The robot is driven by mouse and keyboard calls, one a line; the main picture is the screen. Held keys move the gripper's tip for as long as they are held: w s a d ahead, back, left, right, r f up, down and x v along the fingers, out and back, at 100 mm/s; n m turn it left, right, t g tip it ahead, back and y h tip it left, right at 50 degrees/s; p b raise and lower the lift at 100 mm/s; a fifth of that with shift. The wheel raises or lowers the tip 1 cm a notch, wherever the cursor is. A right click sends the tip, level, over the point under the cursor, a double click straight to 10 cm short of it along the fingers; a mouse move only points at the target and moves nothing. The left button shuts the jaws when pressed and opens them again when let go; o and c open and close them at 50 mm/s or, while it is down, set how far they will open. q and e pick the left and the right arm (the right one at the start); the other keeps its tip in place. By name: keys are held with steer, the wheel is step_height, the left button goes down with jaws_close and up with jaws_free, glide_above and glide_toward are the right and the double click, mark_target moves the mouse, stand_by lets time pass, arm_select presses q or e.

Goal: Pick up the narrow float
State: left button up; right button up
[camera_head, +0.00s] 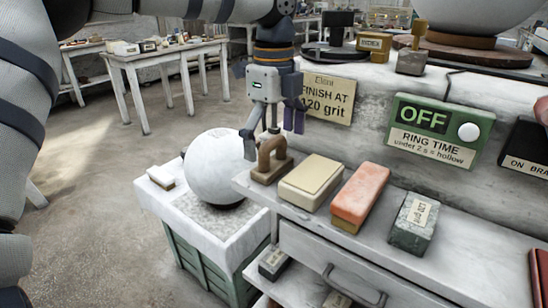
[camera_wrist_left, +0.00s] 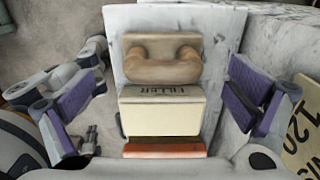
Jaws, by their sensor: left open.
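The narrow float (camera_head: 271,166) is a small brown wooden block with an arched handle. It lies on the left end of the grey shelf top (camera_head: 262,190), next to a cream block. In the left wrist view the float (camera_wrist_left: 162,62) shows its handle across the upper middle. My left gripper (camera_head: 272,128) is open above the float, with its fingers pointing down. In the left wrist view the open fingers (camera_wrist_left: 160,100) stand wide at both sides, apart from the float.
A cream block marked FILLER (camera_wrist_left: 163,112) lies close beside the float, then an orange block (camera_head: 361,195) and a green-grey stone block (camera_head: 413,222). A large white sphere (camera_head: 216,168) rests in a plaster-topped green crate (camera_head: 196,262) to the left. A sign (camera_head: 328,98) stands behind.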

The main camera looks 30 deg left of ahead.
mark_target(273, 163)
arm_select(q)
steer(key=f, duration=0.4)
steer(key=shift+w+a+f, duration=0.1)
steer(key=shift+a+f, duration=0.05)
steer(key=shift+a, duration=0.1)
steer(key=c, duration=1.4)
arm_select(e)
steer(key=shift+s+f, duration=0.1)
arm_select(q)
steer(key=shift+r, duration=0.4)
steer(key=r, duration=0.3)
steer(key=shift+s+d+r, duration=0.2)
steer(key=shift+s+r, duration=0.05)
steer(key=shift+r, duration=0.15)
steer(key=s+d+r+p, duration=0.1)
steer(key=s+d+r, duration=0.4)
steer(key=s+r, duration=0.3)
steer(key=s, duration=0.4)
steer(key=shift+s+d+r, duration=0.15)
steer(key=shift+r, duration=0.1)
arm_select(e)
steer(key=shift+w+r+t, duration=0.4)
steer(key=shift+w+r, duration=0.5)
steer(key=shift+w, duration=0.1)
